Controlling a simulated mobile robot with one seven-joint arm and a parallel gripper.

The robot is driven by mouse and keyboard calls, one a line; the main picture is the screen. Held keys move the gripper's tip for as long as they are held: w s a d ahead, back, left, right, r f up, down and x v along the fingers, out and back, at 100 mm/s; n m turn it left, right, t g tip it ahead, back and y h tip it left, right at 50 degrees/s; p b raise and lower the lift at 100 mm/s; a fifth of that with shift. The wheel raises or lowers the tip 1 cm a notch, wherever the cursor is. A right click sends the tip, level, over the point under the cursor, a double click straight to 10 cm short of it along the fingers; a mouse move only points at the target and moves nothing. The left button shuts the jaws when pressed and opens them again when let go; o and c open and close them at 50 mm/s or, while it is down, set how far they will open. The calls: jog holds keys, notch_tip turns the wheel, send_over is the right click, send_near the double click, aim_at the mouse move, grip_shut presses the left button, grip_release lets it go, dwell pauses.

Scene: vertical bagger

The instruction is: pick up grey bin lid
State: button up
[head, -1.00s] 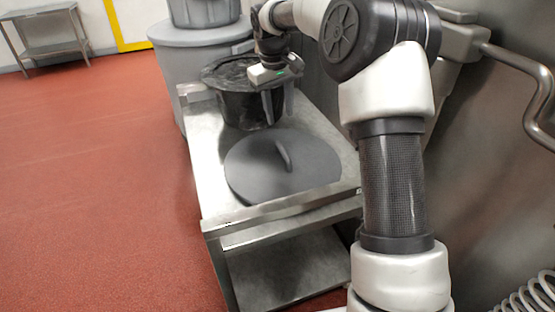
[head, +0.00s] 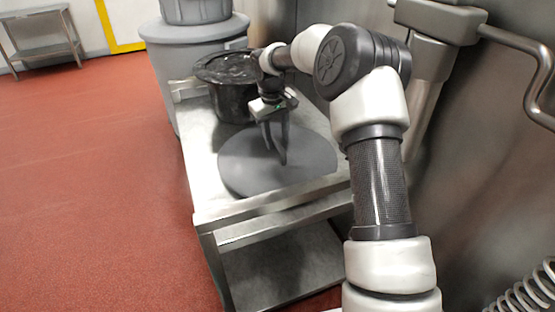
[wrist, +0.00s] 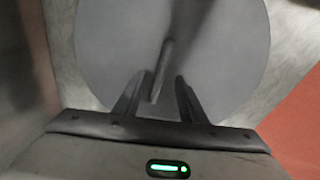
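The grey bin lid (head: 243,172) is a flat round disc lying on the steel table. In the wrist view the lid (wrist: 105,45) fills most of the picture, with its raised bar handle (wrist: 162,68) near the middle. My gripper (head: 276,158) is over the lid, pointing down at the handle. The wrist view shows my gripper (wrist: 158,88) open, one finger on each side of the handle's near end. The fingers look apart from the handle. In the head view my fingers partly hide the handle.
A black bucket (head: 232,100) stands behind the lid on the steel table (head: 205,190). A large grey bin (head: 175,70) stands beyond it. A steel machine wall (head: 480,180) closes off the right. Red floor is clear on the left.

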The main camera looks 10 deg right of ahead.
aim_at(277, 143)
jog(key=f, duration=0.2)
jog(key=w+f+b, duration=0.1)
jog(key=f, duration=0.1)
jog(key=shift+w+d+f, duration=0.1)
jog(key=shift+d+f, duration=0.05)
jog(key=shift+d, duration=0.05)
grip_shut()
dwell(1.2)
